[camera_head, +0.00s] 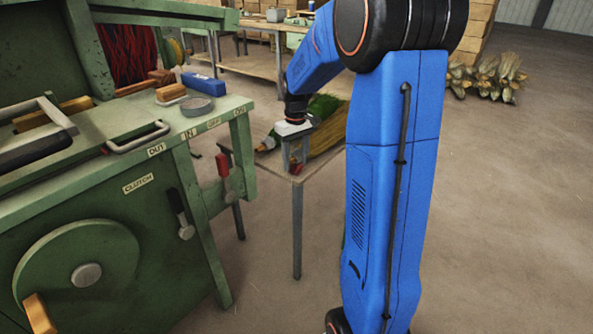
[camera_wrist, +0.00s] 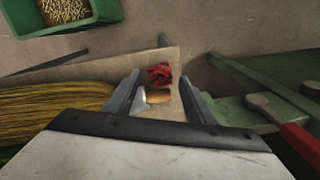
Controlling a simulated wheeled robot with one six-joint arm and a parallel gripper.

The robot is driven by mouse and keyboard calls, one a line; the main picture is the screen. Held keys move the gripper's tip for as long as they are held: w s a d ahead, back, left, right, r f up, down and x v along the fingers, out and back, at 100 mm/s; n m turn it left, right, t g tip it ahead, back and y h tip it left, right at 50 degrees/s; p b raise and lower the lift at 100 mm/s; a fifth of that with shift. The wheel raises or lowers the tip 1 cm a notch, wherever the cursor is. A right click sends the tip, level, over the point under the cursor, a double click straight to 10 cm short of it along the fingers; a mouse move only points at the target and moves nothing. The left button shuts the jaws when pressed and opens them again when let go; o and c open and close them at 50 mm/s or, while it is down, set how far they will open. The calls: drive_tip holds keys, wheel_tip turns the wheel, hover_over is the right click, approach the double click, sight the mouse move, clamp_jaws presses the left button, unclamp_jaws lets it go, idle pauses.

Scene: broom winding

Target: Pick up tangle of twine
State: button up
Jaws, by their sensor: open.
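The tangle of twine (camera_wrist: 159,75) is a small red bundle lying near the corner of a side table in the wrist view. In the head view the twine (camera_head: 295,169) shows as a bit of red, mostly behind my gripper. My gripper (camera_wrist: 160,86) is open, its two fingers pointing down at the table on either side of the twine. In the head view my gripper (camera_head: 295,160) hangs over the table's near corner. A short wooden piece with a pale tip (camera_wrist: 158,97) lies just beside the twine, also between the fingers. Nothing is held.
A broom head (camera_wrist: 50,112) lies on the side table (camera_head: 268,166), left of my gripper in the wrist view. A green bin (camera_wrist: 98,12) of pale pieces is on the floor beyond. The green machine (camera_head: 150,220) with a red-handled lever (camera_head: 222,166) stands close on the left.

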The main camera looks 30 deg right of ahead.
drive_tip(key=shift+f, duration=0.3)
drive_tip(key=shift+c, duration=0.5)
drive_tip(key=c, duration=1)
